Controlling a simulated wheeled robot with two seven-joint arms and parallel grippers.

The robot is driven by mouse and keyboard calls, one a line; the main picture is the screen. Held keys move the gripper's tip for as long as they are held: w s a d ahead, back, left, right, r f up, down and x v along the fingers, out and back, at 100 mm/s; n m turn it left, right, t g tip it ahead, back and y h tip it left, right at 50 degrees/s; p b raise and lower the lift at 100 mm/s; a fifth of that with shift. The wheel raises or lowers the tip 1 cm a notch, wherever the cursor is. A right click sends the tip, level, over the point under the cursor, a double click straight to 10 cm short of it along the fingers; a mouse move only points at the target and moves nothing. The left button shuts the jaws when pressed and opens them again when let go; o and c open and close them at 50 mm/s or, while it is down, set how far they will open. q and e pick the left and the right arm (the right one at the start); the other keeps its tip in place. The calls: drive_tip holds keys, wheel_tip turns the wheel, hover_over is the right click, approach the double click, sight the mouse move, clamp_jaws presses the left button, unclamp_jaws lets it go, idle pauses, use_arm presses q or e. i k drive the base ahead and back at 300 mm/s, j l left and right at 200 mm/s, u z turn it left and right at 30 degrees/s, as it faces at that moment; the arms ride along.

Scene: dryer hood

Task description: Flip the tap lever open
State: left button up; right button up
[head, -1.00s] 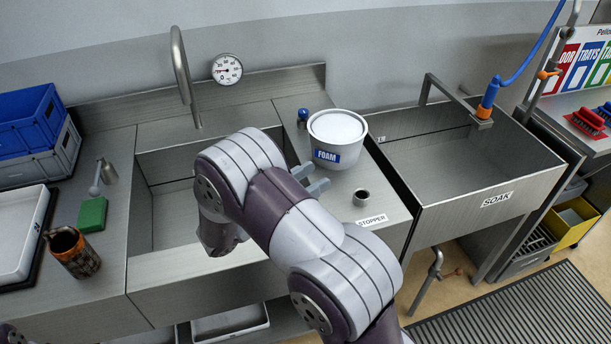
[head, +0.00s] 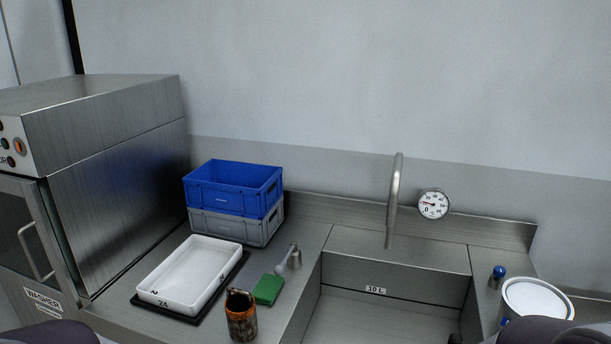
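A small metal post with a pale, ball-ended lever (head: 283,268) stands on the counter left of the sink, behind the green sponge; it looks like the tap lever. The lever leans down toward the front left. The curved tap spout (head: 395,195) rises behind the sink (head: 388,300); I see no water running from it. Parts of my arms show at the bottom left and bottom right edges. Neither gripper shows, so nothing is seen touching the lever.
A green sponge (head: 267,290), a rusty-brown can (head: 241,318) and a white tray (head: 190,275) lie near the lever. Blue (head: 235,190) and grey (head: 235,225) crates stand behind. A washer (head: 120,180) is at left. A blue-knobbed post (head: 497,275) and white tub (head: 535,300) are at right.

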sight(279, 270)
drive_tip(key=i+j+z, duration=0.3)
drive_tip(key=j, duration=0.3)
drive_tip(key=i+j+z, duration=0.15)
drive_tip(key=j, duration=0.2)
drive_tip(key=i+z, duration=0.15)
drive_tip(key=i, duration=0.15)
